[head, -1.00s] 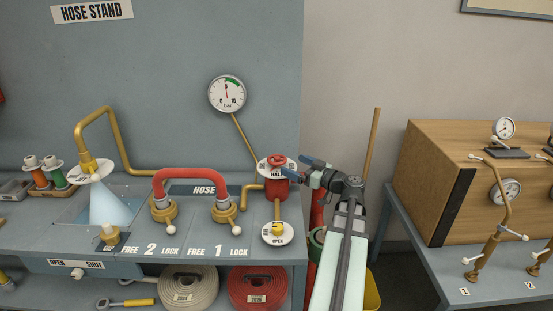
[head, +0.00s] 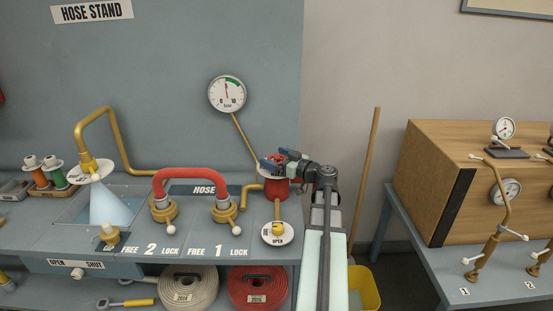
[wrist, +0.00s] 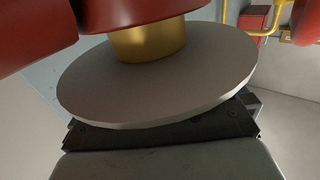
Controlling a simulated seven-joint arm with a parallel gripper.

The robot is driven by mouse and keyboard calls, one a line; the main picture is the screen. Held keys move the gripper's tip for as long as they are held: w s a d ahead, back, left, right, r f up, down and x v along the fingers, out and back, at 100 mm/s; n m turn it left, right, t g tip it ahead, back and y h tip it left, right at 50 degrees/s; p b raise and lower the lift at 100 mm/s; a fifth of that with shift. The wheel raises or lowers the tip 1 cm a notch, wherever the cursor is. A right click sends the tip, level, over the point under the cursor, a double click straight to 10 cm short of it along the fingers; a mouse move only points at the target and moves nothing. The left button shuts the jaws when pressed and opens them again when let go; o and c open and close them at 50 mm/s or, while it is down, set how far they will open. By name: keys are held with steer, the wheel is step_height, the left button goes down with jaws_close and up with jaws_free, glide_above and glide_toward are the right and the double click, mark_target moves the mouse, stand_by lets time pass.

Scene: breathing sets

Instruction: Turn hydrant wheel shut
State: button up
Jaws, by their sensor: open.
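The red hydrant wheel (wrist: 135,14) fills the top of the wrist view, on a brass stem (wrist: 148,42) above a pale round plate (wrist: 170,88). In the head view the wheel is mostly hidden behind my gripper; the red hydrant body (head: 276,189) shows below. My gripper (head: 275,160) is open, with its blue-tipped fingers at the wheel, one to each side in the head view. I cannot tell whether they touch it. The fingertips are not clear in the wrist view.
A pressure gauge (head: 227,94) hangs above the stand. A red hose loop (head: 190,176) stands to the left. A wooden pole (head: 365,180) and yellow bin (head: 364,288) are to the right.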

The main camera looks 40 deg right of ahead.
steer(key=shift+c, duration=0.4)
steer(key=c, duration=0.9)
steer(key=shift+a+m+h, duration=0.1)
steer(key=shift+m+h, duration=0.2)
steer(key=shift+h, duration=0.1)
steer(key=m+h, duration=0.2)
steer(key=h, duration=0.2)
steer(key=shift+m, duration=0.4)
steer(key=shift+m+g+h, duration=0.7)
steer(key=shift+m+h, duration=0.35)
steer(key=shift+h, duration=0.6)
steer(key=shift+m+g+h, duration=0.7)
steer(key=shift+m+h, duration=0.35)
steer(key=shift+h, duration=0.6)
steer(key=shift+d, duration=0.2)
steer(key=o, duration=1)
